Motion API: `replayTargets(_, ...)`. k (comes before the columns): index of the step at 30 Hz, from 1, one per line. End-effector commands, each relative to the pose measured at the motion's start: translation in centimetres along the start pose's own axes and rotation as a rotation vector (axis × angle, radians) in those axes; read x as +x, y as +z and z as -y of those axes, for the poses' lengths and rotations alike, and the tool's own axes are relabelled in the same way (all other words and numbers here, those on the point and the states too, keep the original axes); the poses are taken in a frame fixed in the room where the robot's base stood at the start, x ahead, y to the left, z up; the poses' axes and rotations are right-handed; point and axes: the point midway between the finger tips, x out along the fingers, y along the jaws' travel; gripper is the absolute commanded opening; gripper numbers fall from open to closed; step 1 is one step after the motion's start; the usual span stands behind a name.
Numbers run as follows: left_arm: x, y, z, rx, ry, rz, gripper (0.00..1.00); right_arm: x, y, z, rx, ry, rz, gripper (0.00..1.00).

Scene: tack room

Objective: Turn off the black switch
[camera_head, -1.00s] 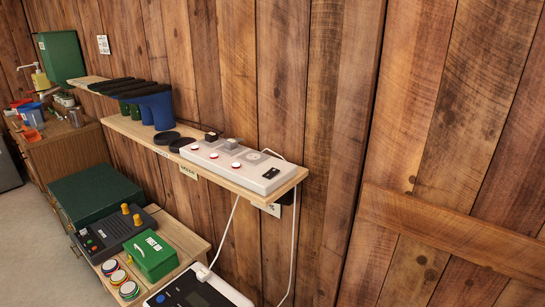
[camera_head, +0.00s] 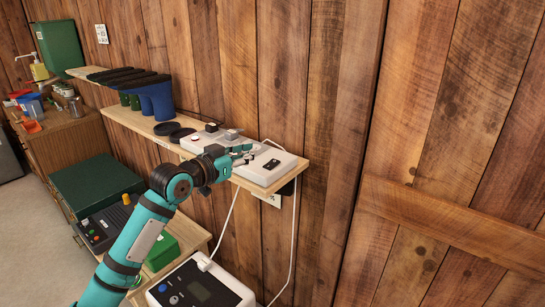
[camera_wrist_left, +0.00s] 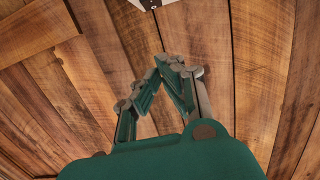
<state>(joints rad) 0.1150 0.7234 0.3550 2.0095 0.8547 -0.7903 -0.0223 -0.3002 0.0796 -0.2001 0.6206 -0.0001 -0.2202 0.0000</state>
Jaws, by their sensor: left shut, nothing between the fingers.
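A white control box (camera_head: 262,177) lies on the wall shelf in the head view. A black rocker switch (camera_head: 271,164) sits on its top near the right end. My left gripper (camera_head: 246,153) is shut and empty over the box, just left of the switch. A small gap seems to lie between its fingertips and the switch; whether they touch is hard to tell. The gripper hides part of the box top. In the left wrist view the fingers (camera_wrist_left: 172,70) point toward plank wall, with a bit of something white at the top edge. My right gripper is out of view.
The shelf (camera_head: 145,126) also holds black discs (camera_head: 172,130) and blue boots (camera_head: 158,102). White cables hang below it. A white device (camera_head: 200,288) and a green box stand on a lower surface. The plank wall is close behind; the space right of the shelf is free.

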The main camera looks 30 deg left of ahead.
Motion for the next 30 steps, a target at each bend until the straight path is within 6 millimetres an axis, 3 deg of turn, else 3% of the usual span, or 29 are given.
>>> replayTargets(8,1.7,-0.3,0.0,-0.005,0.0,0.0,0.0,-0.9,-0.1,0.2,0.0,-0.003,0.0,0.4)
replayTargets(20,10.0,-0.3,-0.1,-0.005,0.001,0.002,0.0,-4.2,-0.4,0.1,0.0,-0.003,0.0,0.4)
replayTargets(24,10.6,2.2,-0.1,-0.004,0.0,0.007,0.0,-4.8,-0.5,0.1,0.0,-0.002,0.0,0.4)
replayTargets(30,10.9,3.8,-0.1,-0.001,0.001,0.004,0.0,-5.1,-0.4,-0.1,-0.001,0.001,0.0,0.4)
